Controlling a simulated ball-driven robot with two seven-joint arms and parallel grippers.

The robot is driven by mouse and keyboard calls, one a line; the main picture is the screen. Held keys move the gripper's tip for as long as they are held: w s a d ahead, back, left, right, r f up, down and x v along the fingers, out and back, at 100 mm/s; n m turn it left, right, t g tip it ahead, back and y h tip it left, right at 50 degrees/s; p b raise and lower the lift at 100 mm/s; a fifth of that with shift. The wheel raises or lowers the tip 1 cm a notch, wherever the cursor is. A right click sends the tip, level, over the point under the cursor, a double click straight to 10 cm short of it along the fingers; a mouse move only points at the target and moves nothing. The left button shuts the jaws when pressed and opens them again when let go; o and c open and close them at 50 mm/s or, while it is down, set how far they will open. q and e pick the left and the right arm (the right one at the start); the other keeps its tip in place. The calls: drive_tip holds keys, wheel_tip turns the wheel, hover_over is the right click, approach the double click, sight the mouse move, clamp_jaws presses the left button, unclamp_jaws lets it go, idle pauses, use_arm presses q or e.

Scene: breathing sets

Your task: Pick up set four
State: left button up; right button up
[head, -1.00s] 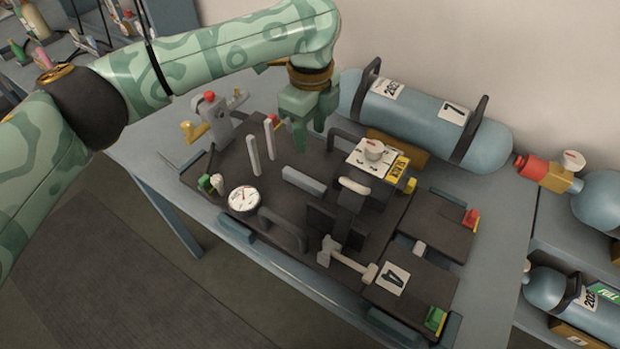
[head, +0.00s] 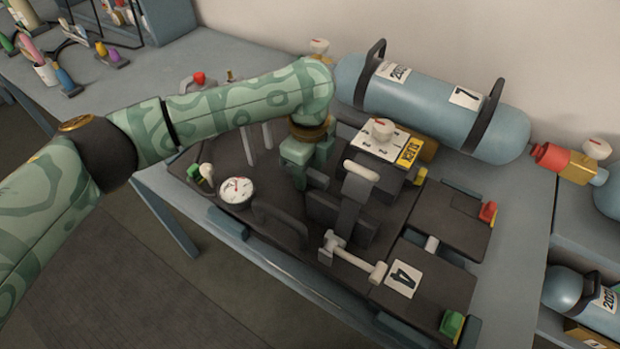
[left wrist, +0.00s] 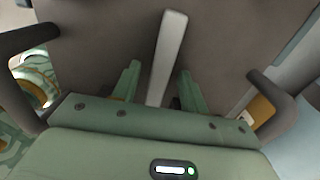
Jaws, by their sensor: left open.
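Set four is a dark grey board (head: 415,218) lying on the blue-grey table, with a "4" label (head: 403,278) at its lower right. It carries a round gauge (head: 236,190), a white-topped dial block (head: 380,139) and several straps and handles. My left gripper (head: 306,180) points down over the middle of the board. In the left wrist view its two fingers (left wrist: 160,75) are open, with a light grey bar (left wrist: 171,45) of the board showing between them. I cannot tell whether they touch it. The gripper hides part of the bar in the head view. My right gripper is not in view.
A blue-grey cylinder (head: 430,103) labelled "7" lies behind the board, with a red and yellow valve (head: 565,160) at its right end. Another cylinder (head: 566,290) is at lower right. A rack with coloured items stands at the upper left. Dark loop handles (left wrist: 25,40) flank the gripper.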

use_arm(q)
drive_tip(key=shift+r, duration=0.15)
clamp_jaws()
idle(1.1)
drive_tip(key=shift+r, duration=0.15)
